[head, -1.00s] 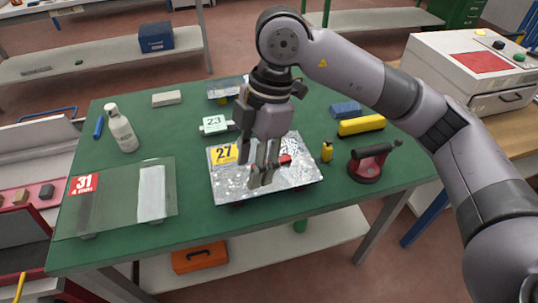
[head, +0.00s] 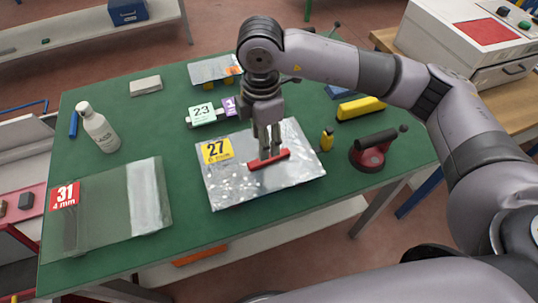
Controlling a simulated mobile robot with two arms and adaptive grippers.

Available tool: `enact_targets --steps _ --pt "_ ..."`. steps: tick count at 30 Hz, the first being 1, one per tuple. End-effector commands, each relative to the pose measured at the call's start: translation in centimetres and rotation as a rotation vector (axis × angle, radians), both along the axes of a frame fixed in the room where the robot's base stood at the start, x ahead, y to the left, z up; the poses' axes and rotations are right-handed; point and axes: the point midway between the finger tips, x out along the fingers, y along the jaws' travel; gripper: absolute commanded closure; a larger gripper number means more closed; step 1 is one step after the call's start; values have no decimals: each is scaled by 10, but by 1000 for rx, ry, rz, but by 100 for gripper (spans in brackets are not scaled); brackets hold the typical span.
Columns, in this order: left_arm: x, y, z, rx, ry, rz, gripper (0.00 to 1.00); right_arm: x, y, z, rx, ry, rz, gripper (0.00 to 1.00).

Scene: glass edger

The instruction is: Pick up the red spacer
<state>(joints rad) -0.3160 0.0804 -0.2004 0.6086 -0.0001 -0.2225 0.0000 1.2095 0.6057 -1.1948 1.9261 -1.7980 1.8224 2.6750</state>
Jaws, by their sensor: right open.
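The red spacer (head: 268,159) is a short red bar lying on the shiny mirror-like plate (head: 225,188) with the yellow 27 label. My right gripper (head: 267,152) points down right over the middle of the spacer, with its fingertips at or just behind it. Its fingers are apart; whether they touch the spacer cannot be told. My left gripper is not in view.
A glass pane (head: 110,222) with a red 31 label lies at left, with a white bottle (head: 98,128) behind it. The green table's (head: 235,245) front strip is clear.

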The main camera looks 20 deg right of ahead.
Motion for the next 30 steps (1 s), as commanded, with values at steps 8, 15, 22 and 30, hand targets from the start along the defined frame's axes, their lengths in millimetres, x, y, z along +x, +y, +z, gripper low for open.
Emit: enact_targets --steps 8,15,22,30 --pt "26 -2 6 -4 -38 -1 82 0 0 -25 1 0 1 58" --pt "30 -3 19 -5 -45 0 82 5 6 -55 0 3 0 58" --pt "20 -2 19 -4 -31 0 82 5 6 -76 2 0 1 58" --pt "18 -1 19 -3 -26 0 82 5 6 -76 2 -1 1 64"
